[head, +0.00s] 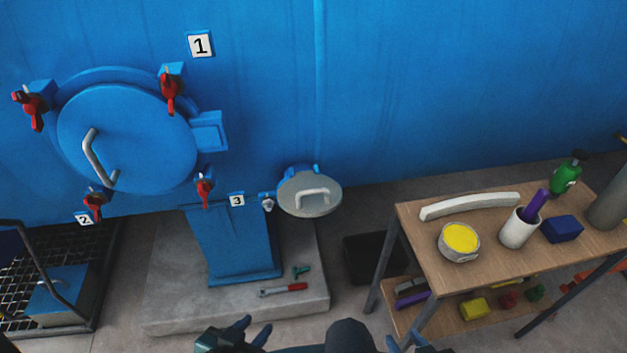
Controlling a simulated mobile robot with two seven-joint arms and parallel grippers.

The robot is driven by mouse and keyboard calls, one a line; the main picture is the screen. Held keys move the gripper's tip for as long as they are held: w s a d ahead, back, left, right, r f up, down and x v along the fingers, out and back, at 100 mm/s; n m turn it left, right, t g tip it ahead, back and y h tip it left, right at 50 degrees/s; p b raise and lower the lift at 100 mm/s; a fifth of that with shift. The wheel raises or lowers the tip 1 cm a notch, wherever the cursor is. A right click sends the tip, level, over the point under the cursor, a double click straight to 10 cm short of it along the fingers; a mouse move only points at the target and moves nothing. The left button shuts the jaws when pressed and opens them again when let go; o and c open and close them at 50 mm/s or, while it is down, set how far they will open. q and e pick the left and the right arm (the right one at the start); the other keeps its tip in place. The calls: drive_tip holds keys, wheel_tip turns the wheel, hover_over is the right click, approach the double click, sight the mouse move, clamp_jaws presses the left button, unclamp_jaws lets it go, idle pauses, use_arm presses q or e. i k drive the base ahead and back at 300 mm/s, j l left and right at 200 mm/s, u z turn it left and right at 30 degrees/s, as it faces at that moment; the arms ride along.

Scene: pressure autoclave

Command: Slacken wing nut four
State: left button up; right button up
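The round blue autoclave door (127,140) is at the left in the head view, with a pale handle. Red wing nuts sit around it: upper left (33,108), upper right (171,92), lower left (95,204) and lower right (205,190). Plates 1, 2 and 3 are beside the upper right, lower left and lower right nuts. No plate 4 shows; the upper left nut has no visible number. My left gripper (252,329) is at the bottom edge, fingers apart and empty, far from the nuts. My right gripper (406,345) is mostly cut off by the bottom edge.
A small grey round lid (309,194) is right of plate 3. A red-handled tool (284,290) and a small green piece (301,271) lie on the concrete plinth (170,315). A wooden workbench (405,210) with several items stands at the right. A black railing (45,265) is at lower left.

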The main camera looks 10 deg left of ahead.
sight(33, 106)
drive_tip(key=u, duration=0.4)
drive_tip(key=j+u, duration=0.15)
drive_tip(key=u, duration=0.2)
drive_tip(key=i+u, duration=0.1)
drive_tip(key=u, duration=0.7)
drive_tip(key=i+j, duration=0.05)
